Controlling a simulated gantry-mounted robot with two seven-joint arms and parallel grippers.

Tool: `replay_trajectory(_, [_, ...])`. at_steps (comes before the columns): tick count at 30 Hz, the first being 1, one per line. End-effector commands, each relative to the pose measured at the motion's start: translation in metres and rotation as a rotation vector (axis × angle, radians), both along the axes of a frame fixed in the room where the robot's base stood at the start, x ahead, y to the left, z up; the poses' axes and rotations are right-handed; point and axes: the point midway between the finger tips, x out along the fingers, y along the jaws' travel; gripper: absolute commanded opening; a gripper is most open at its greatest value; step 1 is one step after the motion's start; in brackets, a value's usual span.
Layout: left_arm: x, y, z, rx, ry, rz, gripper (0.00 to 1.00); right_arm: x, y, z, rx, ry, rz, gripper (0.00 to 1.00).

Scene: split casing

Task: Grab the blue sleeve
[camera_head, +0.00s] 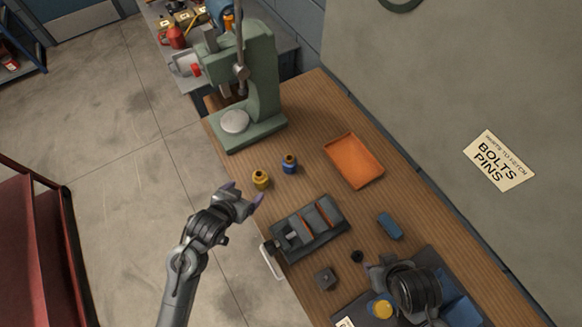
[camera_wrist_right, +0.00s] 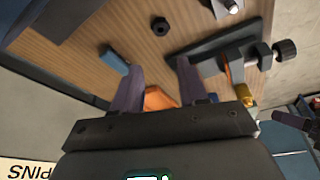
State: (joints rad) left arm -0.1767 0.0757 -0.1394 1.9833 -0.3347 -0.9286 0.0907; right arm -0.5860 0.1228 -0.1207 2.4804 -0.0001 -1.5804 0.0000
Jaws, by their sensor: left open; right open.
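The blue sleeve (camera_head: 289,166) stands upright on the wooden table in the head view, a short, dark blue piece with a brownish top. A yellow sleeve (camera_head: 261,180) stands just left of it, apart. My left gripper (camera_head: 244,194) is open and empty, left of and below the yellow sleeve, which lies between it and the blue one. My right gripper (camera_wrist_right: 158,82) is open and empty in its wrist view; in the head view its arm is at the lower right, far from the blue sleeve.
A green press (camera_head: 262,85) stands behind the sleeves. An orange tray (camera_head: 353,161) lies to their right.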

Motion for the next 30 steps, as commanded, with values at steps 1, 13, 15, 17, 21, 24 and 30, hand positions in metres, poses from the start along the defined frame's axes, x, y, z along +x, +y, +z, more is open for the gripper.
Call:
replay_trajectory(1, [0.02,-0.011,-0.032,-0.026,-0.046,-0.033,0.87,0.0,0.0,-0.035,0.0,0.0,0.0,0.43])
replay_trajectory(13, [0.086,-0.07,-0.068,-0.196,-0.247,-0.21,0.87,0.002,0.001,-0.099,0.005,-0.002,-0.004,0.43])
replay_trajectory(15, [0.091,-0.075,-0.07,-0.208,-0.257,-0.219,0.87,0.002,0.001,-0.101,0.005,-0.004,-0.004,0.43])
replay_trajectory(17, [0.095,-0.079,-0.072,-0.213,-0.259,-0.223,0.87,0.002,0.001,-0.102,0.005,-0.005,-0.004,0.43])
replay_trajectory(21, [0.11,-0.09,-0.077,-0.217,-0.263,-0.227,0.87,0.003,0.001,-0.104,0.005,-0.006,-0.004,0.43])
replay_trajectory(24, [0.12,-0.097,-0.083,-0.216,-0.262,-0.226,0.87,0.003,0.001,-0.105,0.005,-0.007,-0.004,0.43])
replay_trajectory(30, [0.131,-0.105,-0.088,-0.213,-0.261,-0.225,0.87,0.003,0.001,-0.107,0.004,-0.007,-0.003,0.43])
